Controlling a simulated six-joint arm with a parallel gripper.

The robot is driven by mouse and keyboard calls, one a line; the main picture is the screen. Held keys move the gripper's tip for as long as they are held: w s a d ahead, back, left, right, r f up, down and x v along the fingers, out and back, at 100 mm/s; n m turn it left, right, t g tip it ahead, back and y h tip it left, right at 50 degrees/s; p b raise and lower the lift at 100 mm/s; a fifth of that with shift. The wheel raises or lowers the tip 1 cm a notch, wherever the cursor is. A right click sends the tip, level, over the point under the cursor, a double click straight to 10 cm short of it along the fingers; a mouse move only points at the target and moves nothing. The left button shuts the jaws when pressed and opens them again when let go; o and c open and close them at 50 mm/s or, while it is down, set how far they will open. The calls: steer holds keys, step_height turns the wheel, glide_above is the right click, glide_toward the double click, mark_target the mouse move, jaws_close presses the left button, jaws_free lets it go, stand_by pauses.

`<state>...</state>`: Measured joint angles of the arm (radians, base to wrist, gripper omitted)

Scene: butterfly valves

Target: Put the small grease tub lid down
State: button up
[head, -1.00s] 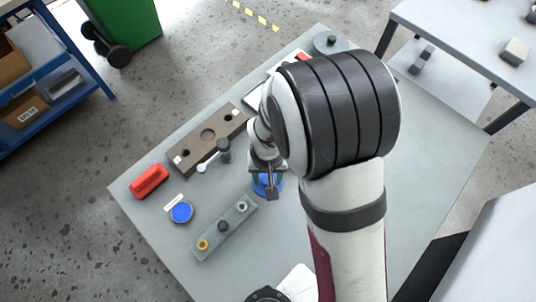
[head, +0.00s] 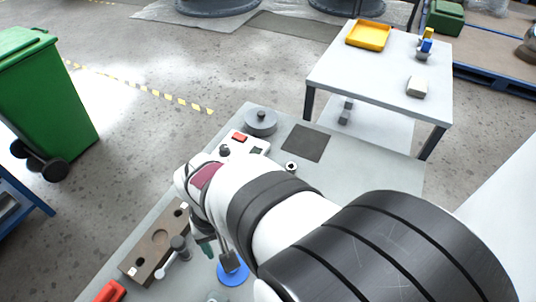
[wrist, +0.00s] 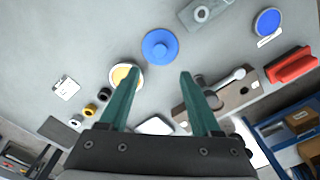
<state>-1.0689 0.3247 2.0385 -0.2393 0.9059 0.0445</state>
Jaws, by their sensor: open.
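My gripper (wrist: 160,72) is open, with teal fingers apart and nothing between the tips. In the wrist view the lid lies just beyond the fingertips. In the head view my gripper (head: 219,257) is partly hidden by my arm. A round tub with yellow contents (wrist: 124,75) is partly behind the left finger.
A brown block with holes (head: 157,243) and a red object (head: 110,292) lie at the left. A blue round item (wrist: 268,22) with a white tag lies at upper right in the wrist view.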

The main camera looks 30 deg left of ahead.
steer(key=w+d+r+m, duration=0.1)
steer(key=d+r+m, duration=0.35)
steer(key=d, duration=0.55)
steer(key=w+d+r+m, duration=0.1)
steer(key=d+r+m, duration=0.35)
steer(key=d, duration=0.65)
steer(key=s+d+m+y, duration=0.1)
steer(key=s+d+m, duration=0.4)
steer(key=shift+s+d+f+m+y, duration=0.15)
steer(key=shift+s+d+m+y, duration=0.15)
steer(key=shift+s+y, duration=0.1)
